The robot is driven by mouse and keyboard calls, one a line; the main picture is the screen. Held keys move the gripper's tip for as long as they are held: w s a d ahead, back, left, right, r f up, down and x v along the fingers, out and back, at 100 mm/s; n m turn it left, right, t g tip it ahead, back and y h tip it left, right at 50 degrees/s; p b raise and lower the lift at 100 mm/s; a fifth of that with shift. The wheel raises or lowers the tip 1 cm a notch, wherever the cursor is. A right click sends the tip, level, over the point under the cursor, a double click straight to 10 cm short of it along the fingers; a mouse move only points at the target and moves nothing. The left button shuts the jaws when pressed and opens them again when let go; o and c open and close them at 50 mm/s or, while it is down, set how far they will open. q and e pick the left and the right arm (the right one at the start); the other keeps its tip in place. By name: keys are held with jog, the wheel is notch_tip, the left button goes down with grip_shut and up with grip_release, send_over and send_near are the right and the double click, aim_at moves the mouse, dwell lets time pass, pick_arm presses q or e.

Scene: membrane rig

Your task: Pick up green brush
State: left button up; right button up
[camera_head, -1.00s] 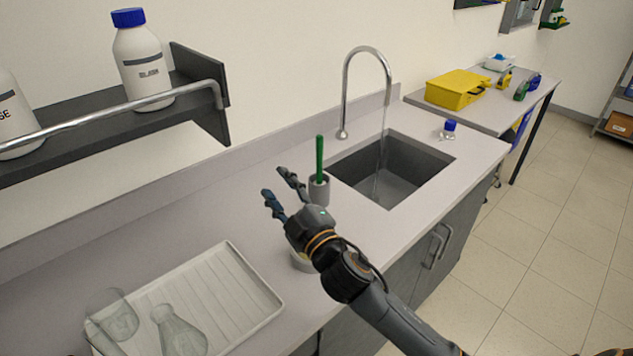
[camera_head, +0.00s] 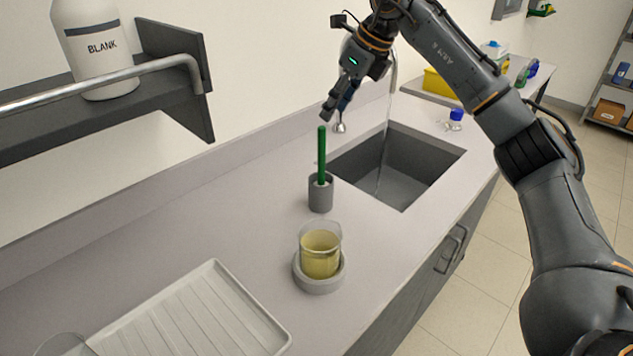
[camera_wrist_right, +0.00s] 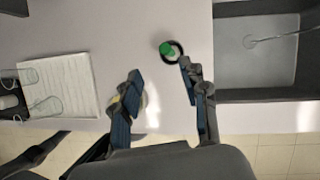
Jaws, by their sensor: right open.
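The green brush (camera_head: 322,155) stands upright in a small grey cup (camera_head: 320,195) on the counter, left of the sink. Only its green handle shows above the cup. My right gripper (camera_head: 336,108) is just above the top of the handle, pointing down, and is empty. In the right wrist view the open fingers (camera_wrist_right: 161,76) are apart, and the round green end of the brush (camera_wrist_right: 167,47) lies ahead of the fingertips, nearer the right finger. My left gripper is not in view.
A beaker of yellow liquid (camera_head: 320,252) sits in a grey round holder (camera_head: 318,281) in front of the cup. The sink (camera_head: 395,165) with running water is to the right. A white ribbed tray (camera_head: 195,315) is at the lower left. A shelf with a bottle (camera_head: 93,45) is at upper left.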

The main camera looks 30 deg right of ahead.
jog(key=d, duration=0.2)
jog(key=p, duration=0.3)
send_over(321, 169)
notch_tip(321, 169, down, 11)
jog(key=shift+w+d+f+h, duration=0.25)
jog(key=shift+w+f+h, duration=0.15)
jog(key=shift+w+f, duration=0.05)
grip_shut()
